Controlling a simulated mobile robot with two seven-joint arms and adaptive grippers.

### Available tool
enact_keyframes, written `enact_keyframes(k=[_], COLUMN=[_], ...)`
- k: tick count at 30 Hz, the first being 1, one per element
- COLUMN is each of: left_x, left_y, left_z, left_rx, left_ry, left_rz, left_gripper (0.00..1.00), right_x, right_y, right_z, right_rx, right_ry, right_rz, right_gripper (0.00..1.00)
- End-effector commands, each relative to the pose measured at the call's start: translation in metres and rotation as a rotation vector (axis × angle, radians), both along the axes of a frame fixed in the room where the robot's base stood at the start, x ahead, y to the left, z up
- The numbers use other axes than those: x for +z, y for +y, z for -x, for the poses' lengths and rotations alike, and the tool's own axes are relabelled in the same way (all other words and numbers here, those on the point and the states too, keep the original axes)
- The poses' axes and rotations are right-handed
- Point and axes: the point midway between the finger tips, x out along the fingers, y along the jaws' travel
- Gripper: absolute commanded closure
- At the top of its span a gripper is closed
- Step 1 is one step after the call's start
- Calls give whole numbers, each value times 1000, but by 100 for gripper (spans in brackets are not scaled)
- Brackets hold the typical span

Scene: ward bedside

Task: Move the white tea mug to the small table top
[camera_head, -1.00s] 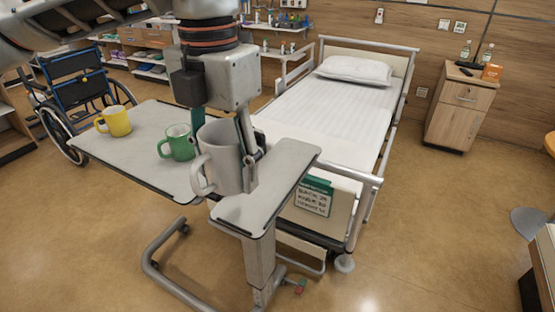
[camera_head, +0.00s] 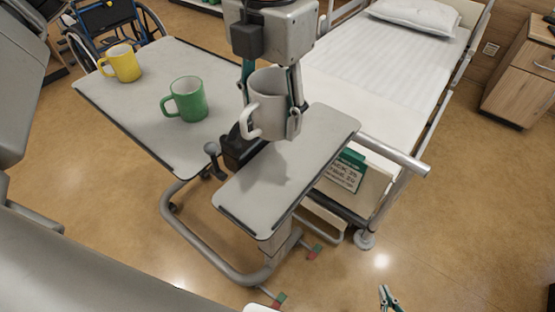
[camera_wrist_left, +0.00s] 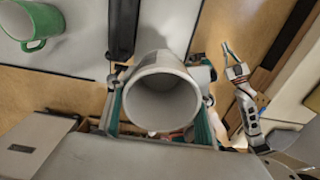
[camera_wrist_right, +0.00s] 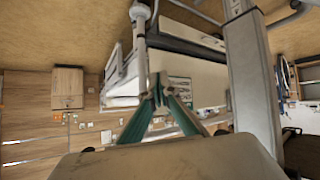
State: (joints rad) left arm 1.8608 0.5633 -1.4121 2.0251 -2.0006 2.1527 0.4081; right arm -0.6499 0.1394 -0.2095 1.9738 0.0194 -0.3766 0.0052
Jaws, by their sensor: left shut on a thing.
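The white tea mug (camera_head: 268,108) is upright in my left gripper (camera_head: 271,92), whose fingers are on either side of it. Its handle points left in the head view. It hangs above the small table top (camera_head: 250,200), a narrow grey panel with a shadow on it. In the left wrist view the mug's open mouth (camera_wrist_left: 162,100) faces the camera, between the fingers. My right gripper (camera_head: 389,297) shows low in the head view, away from the table and empty. Its fingertips meet in the right wrist view (camera_wrist_right: 158,88).
A green mug (camera_head: 186,100) and a yellow mug (camera_head: 122,64) stand on the larger table top (camera_head: 150,105) to the left. A dark joint with a knob (camera_head: 240,148) sits between the two tops. The bed (camera_head: 375,90) and its rail (camera_head: 395,155) are behind and right.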

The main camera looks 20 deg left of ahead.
Motion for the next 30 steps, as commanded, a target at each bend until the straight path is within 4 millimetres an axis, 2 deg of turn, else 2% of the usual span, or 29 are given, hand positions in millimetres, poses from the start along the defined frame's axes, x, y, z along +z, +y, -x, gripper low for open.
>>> enact_keyframes(k=[1, 3, 9, 12, 20, 27, 30], left_x=[-15, -32, -75, -88, -105, -137, -139], left_y=[0, 0, 0, 0, 0, 0, 0], left_z=[0, 1, 1, 0, 0, 0, 0], left_rx=[0, -1, 0, 0, 0, 0, 0], left_ry=[5, 4, 3, 0, 1, 1, -2], left_rz=[-1, 1, 0, 1, 0, 0, 1], left_gripper=[78, 78, 78, 78, 78, 78, 78], right_x=[-2, -2, 0, 1, 3, 1, 1], right_y=[0, 0, -1, -1, -2, -3, -3], right_z=[0, 0, -4, -6, -9, -8, -9], right_rx=[0, 2, 1, 1, -1, 0, 0], right_ry=[2, 0, -9, -13, -20, -20, -20], right_rz=[1, 3, 5, 5, 6, 8, 9], right_gripper=[100, 100, 100, 100, 100, 100, 100])
